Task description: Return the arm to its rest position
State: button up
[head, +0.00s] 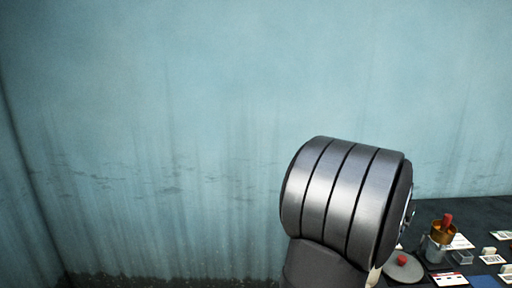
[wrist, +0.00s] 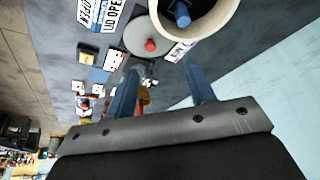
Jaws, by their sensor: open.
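My gripper (wrist: 160,68) shows in the wrist view as two blue fingers standing apart on a grey bar. The gap between them holds nothing that I can make out as gripped. A round grey lid with a red knob (wrist: 151,45) lies beyond the fingertips. A cream round vessel (wrist: 229,22) with a blue piece inside is cut off by the top edge. In the head view, the lid (head: 405,270) lies on the dark table (head: 465,210) at the lower right. My arm's large grey joint fills the middle, and the gripper is out of sight there.
A copper and grey container (head: 438,246) with a red piece in its top stands beside the lid. Several small labelled cards and blocks lie to its right. A pale blue wall (head: 150,100) fills the back. In the wrist view, printed "OPEN" labels (wrist: 100,14) lie at upper left.

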jog(key=w+a+f, duration=0.3)
jog(key=w+f, duration=0.1)
jog(key=w, duration=0.2)
jog(key=shift+f, duration=0.1)
